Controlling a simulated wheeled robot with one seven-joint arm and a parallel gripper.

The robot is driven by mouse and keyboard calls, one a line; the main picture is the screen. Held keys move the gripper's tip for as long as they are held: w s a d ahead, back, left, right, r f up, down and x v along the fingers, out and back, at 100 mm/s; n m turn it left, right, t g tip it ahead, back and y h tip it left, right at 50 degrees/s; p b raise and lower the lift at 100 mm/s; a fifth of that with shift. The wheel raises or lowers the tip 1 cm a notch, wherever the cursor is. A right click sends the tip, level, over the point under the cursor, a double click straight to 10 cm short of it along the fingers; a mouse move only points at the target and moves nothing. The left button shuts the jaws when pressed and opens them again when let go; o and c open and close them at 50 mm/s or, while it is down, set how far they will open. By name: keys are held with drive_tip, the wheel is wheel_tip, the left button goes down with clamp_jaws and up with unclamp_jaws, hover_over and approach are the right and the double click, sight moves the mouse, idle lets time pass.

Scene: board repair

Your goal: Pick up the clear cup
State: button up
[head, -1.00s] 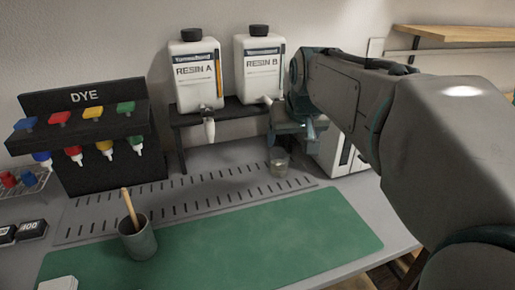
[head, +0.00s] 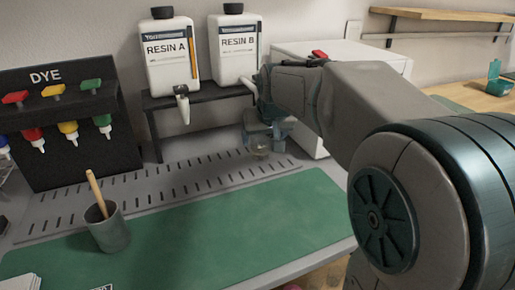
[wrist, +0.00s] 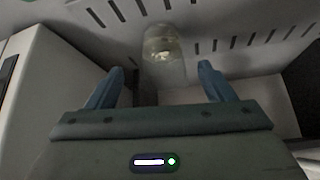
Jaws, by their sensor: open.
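The clear cup (head: 259,153) stands upright on the slotted grey strip under the resin shelf, in the head view partly covered by my gripper (head: 268,136). In the wrist view the cup (wrist: 163,45) is see-through, with something pale at its middle. My gripper (wrist: 161,75) is open there, its two blue fingers apart. The cup lies ahead of the fingertips, roughly centred between them, and its near end reaches toward the gap. I cannot tell whether a finger touches it.
Resin A (head: 171,58) and Resin B (head: 235,50) bottles stand on a black shelf (head: 205,94) above. A white box (head: 330,52) is close to the right. A grey cup with a stick (head: 108,228) stands on the green mat (head: 190,228); a dye rack (head: 60,160) is left.

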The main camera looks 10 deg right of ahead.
sight(260, 143)
drive_tip(key=b+x, duration=0.2)
drive_tip(key=x, duration=0.3)
drive_tip(key=shift+w+a, duration=0.1)
drive_tip(key=shift+a, duration=0.1)
drive_tip(key=c, duration=1.1)
drive_tip(key=shift+c, duration=0.2)
drive_tip(key=shift+r, duration=0.2)
